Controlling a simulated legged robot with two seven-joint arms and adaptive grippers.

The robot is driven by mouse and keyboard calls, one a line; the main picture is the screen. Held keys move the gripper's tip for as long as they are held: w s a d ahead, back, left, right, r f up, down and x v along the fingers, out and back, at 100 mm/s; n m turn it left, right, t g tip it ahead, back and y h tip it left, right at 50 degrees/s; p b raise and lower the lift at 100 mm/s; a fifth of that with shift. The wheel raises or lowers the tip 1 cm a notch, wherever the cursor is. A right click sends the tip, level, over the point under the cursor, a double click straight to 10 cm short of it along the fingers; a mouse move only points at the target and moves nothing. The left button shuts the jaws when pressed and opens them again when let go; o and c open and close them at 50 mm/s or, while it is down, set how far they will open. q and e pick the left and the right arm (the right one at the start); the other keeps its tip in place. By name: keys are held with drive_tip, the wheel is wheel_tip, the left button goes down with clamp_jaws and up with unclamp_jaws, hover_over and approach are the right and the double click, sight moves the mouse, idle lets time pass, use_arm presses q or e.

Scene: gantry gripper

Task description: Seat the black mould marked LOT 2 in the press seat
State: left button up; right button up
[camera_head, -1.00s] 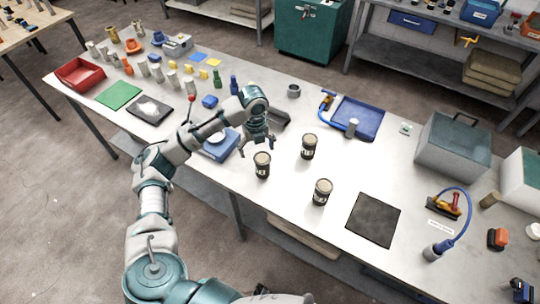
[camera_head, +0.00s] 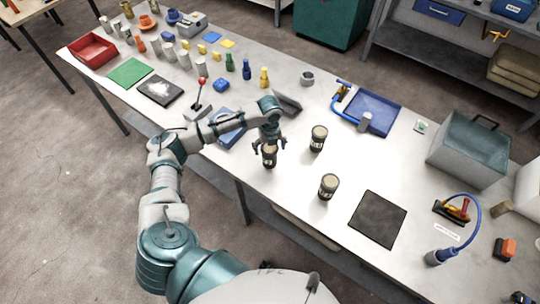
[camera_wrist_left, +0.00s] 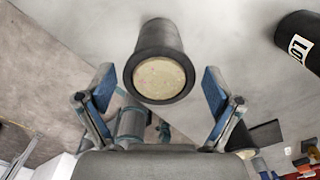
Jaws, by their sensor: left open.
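Three black moulds with pale tops stand upright: a left one (camera_head: 269,157), a far one (camera_head: 318,138) and a near one (camera_head: 328,187). Their labels are too small to read in the head view. My left gripper (camera_head: 268,146) is open, with its fingers on either side of the left mould's top. In the left wrist view, this mould (camera_wrist_left: 160,75) lies between the spread blue-padded fingers, its label unseen. Another mould (camera_wrist_left: 299,38) at upper right has a partly cut-off label. I cannot make out the press seat for certain. My right gripper is not in view.
A red-knobbed lever (camera_head: 200,91) and a blue device (camera_head: 228,128) stand near my left arm. A dark square mat (camera_head: 378,218) lies right of the moulds. A grey ring (camera_head: 307,78) and blue tray (camera_head: 374,107) are behind. The tabletop between moulds and mat is clear.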

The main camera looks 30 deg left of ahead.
use_arm(q)
wheel_tip(320, 180, down, 5)
drive_tip(key=shift+f+p, duration=0.1)
drive_tip(key=shift+p, duration=0.25)
drive_tip(key=c, duration=1.1)
